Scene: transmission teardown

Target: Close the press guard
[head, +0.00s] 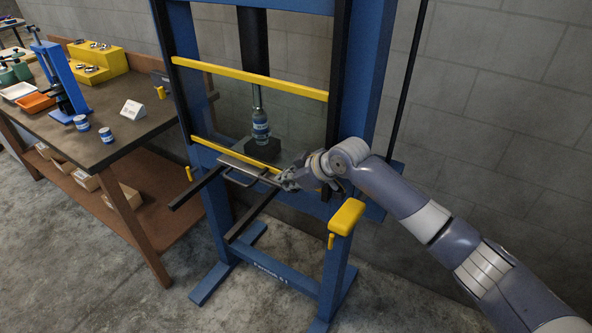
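The press (218,210) is a tall blue frame in the middle of the head view. Its guard shows as an upper yellow bar (250,78) and a lower yellow bar (235,151) across the front opening, between dark upright rails. The lower bar is just above the level of the press bed. My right gripper (284,181) is at the right end of the lower bar, close to a grey handle (243,178) on a flat plate. Its fingers are small and partly hidden, so I cannot tell contact or opening. My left gripper is out of view.
Two dark rails (252,216) stick out in front of the bed. A yellow-topped block (347,216) sits at the right post. A workbench (110,152) with parts stands left. The floor in front is clear.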

